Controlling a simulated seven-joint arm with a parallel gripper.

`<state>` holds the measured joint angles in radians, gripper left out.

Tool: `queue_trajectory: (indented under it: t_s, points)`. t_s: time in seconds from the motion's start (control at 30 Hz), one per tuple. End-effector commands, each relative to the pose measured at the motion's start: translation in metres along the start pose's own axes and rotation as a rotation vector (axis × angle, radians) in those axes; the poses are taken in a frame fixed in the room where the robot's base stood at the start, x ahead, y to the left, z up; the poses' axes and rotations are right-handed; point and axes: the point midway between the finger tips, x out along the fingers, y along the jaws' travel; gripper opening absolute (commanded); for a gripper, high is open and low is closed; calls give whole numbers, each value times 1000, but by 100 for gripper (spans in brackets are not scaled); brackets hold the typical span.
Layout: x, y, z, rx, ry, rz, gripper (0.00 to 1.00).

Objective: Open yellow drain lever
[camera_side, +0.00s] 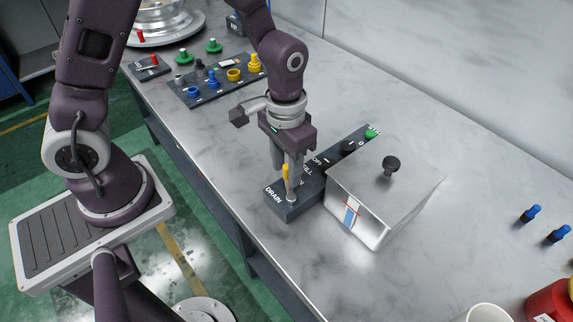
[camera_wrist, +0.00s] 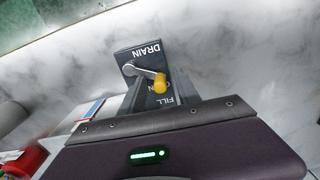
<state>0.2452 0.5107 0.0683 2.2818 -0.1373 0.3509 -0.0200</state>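The drain lever is a grey metal arm with a yellow knob (camera_wrist: 160,84), mounted at the end of a dark control block marked DRAIN (camera_wrist: 139,47). In the side view, the yellow handle (camera_side: 285,172) shows partly between my fingers, at the near end of the block (camera_side: 285,207). My gripper (camera_side: 287,180) points down over this end of the block. In the wrist view, the fingers stand apart on either side of the knob, with the knob between them. Whether either finger touches the lever cannot be told. Part of the lever is hidden by the fingers in the side view.
A metal box with a black-knobbed lid (camera_side: 415,180) stands close to the right of the block. A green knob (camera_side: 371,133) is at the block's far end. A panel of coloured knobs (camera_side: 212,84) lies behind left. Blue-capped pieces (camera_side: 530,213) stand at right.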

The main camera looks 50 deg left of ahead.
Motion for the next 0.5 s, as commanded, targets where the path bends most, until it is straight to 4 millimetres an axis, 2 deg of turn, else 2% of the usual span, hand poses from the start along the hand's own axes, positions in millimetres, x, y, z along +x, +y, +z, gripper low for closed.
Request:
queue_trajectory:
  t_s: [0.1, 0.3, 0.5]
  points:
    - [-5, 0, -1, 1, 3, 0, 39]
    - [-46, 0, -2, 1, 7, 1, 39]
    - [-70, 0, 0, 0, 2, 0, 39]
